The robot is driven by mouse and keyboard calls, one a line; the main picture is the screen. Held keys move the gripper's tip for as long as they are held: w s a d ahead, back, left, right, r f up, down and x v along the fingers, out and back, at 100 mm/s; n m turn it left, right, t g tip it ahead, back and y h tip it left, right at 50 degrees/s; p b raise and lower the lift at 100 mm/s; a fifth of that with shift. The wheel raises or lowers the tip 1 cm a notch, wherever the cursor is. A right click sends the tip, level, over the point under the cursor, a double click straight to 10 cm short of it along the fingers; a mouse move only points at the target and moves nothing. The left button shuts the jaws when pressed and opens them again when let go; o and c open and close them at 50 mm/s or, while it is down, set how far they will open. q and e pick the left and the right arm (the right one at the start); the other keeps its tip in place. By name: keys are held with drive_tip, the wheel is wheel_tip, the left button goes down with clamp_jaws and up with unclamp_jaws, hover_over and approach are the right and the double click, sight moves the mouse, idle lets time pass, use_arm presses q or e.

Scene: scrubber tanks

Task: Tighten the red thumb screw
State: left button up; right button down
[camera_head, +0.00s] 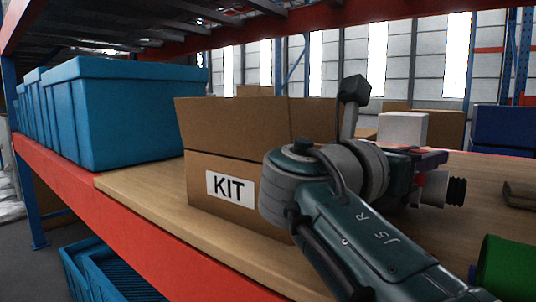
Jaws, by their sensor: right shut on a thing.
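My right arm comes in from the lower right, its teal forearm and grey wrist in front of the shelf. My right gripper (422,172) is beyond the wrist, partly hidden by it, and shut. Just at it is a pale fitting (434,188) with a black ribbed end (456,191) pointing right. It seems to be what the gripper holds, though the contact is hidden. A dull reddish edge shows above the fitting; I cannot tell whether it is part of a screw. I cannot make out a red thumb screw for sure. My left gripper is not in view.
A cardboard box marked KIT (222,165) stands on the wooden shelf (140,187), close behind my wrist. Blue bins (135,115) line the left. A green cylinder (508,268) is at lower right. A white box (403,130) stands behind. An orange-red beam (90,195) edges the shelf.

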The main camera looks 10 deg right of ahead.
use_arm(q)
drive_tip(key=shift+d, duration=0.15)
use_arm(e)
drive_tip(key=shift+f, duration=0.15)
drive_tip(key=c, duration=0.6)
unclamp_jaws()
drive_tip(key=shift+d, duration=0.1)
drive_tip(key=shift+r, duration=0.2)
